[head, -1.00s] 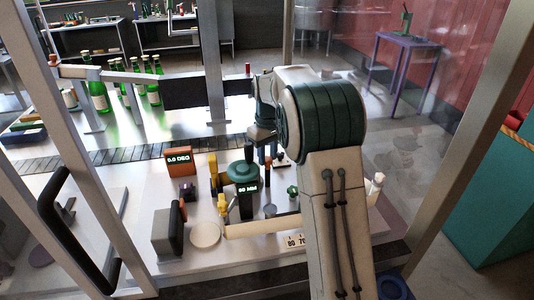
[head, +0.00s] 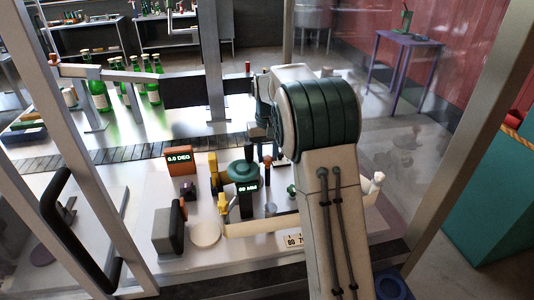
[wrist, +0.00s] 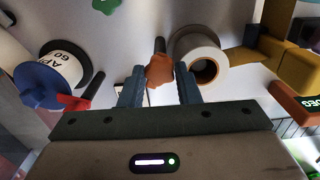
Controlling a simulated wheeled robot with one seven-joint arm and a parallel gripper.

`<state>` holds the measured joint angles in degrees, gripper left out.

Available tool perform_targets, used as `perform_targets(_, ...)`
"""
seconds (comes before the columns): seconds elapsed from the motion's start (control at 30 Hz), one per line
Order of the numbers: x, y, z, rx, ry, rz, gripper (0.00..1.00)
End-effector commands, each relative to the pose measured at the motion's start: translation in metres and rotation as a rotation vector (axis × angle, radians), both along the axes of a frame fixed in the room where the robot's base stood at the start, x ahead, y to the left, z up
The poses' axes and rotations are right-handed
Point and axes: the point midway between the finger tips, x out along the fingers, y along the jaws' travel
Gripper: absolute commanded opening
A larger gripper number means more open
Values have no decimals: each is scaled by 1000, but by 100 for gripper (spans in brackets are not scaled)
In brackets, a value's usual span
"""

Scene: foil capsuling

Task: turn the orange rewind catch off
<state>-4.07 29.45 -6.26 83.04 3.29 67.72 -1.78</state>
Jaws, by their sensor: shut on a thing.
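The orange rewind catch (wrist: 160,70) is a small faceted orange knob with a dark stem, in the upper middle of the wrist view. My gripper (wrist: 159,86) has its two blue-grey fingers on either side of the knob and is shut on it. In the head view my gripper (head: 262,145) is at the back of the white machine deck, right of the green round-topped unit. The catch is small there and partly hidden by my arm, so its angle is hard to read.
In the wrist view, a white roll (wrist: 199,55) with a brown core is close right of the catch. A blue-and-white spool (wrist: 50,80) and a red lever (wrist: 74,102) are at the left. In the head view, an orange display box (head: 180,161) reads 0.0 DEG. Green bottles (head: 98,93) stand behind.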

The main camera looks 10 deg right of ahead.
Motion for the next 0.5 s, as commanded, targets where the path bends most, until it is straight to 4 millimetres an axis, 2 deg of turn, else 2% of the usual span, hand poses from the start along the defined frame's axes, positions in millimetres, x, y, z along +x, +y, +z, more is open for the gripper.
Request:
perform_targets(0.27,1,0,2,1,-5,-2,7)
perform_targets(0.3,1,0,2,1,-5,-2,35)
perform_targets(0.37,1,0,2,1,-5,-2,51)
perform_targets(0.5,1,0,1,1,-3,-1,51)
